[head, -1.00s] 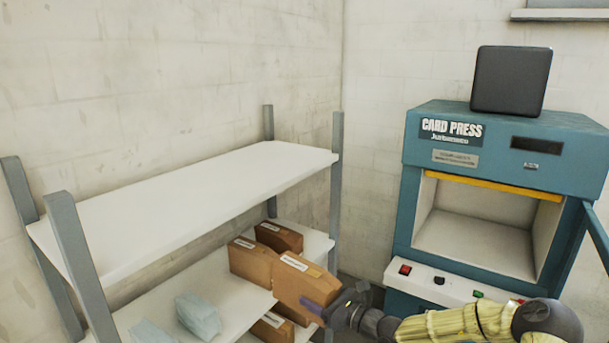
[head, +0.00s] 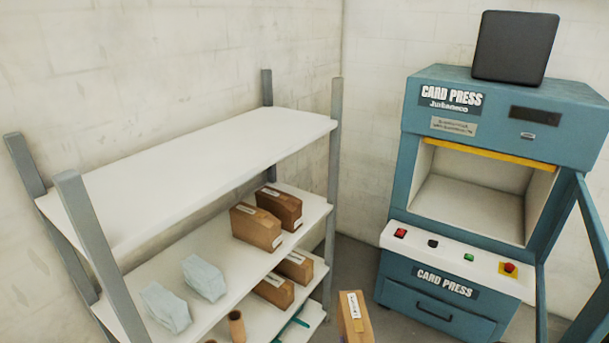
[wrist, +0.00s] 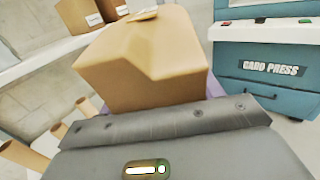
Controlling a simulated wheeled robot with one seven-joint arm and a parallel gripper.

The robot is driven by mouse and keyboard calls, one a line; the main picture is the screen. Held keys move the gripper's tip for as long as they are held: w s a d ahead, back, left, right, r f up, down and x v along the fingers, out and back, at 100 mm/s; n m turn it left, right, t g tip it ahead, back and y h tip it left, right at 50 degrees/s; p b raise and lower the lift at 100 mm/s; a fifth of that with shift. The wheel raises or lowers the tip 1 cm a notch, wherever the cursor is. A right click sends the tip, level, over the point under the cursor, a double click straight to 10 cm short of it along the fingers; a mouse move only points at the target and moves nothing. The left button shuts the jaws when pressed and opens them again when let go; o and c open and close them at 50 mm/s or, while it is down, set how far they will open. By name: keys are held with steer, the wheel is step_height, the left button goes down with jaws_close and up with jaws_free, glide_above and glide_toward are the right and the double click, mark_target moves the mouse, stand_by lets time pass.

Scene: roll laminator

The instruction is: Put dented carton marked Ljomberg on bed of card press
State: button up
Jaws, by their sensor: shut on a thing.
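A brown carton (wrist: 145,65) with a dented upper edge is held in my gripper (wrist: 158,100), which is shut on it in the wrist view. The carton also shows at the bottom of the head view (head: 354,318), off the shelf and in front of the card press. Its pale label is too small to read. My gripper is outside the head view. The teal card press (head: 418,150) stands at the right, its chamber open. Its pale bed (head: 465,208) is empty and lies up and right of the carton. The press door (head: 577,225) is swung open at the right.
A shelf unit (head: 190,165) stands at the left, with several brown cartons (head: 255,226) and pale blue packs (head: 203,278) on lower boards. Brown tubes (head: 236,327) stand lower down. A button panel (head: 450,259) juts out below the chamber. A black box (head: 514,47) sits on the press.

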steer(key=shift+s+d+f+m+h, duration=0.15)
steer(key=shift+s+d+f+h, duration=0.1)
steer(key=shift+s+f, duration=0.15)
steer(key=shift+s+d+f+m+h, duration=0.15)
steer(key=shift+s+f+h, duration=0.1)
steer(key=shift+s, duration=0.2)
steer(key=shift+a, duration=0.1)
stand_by(0.4)
stand_by(0.6)
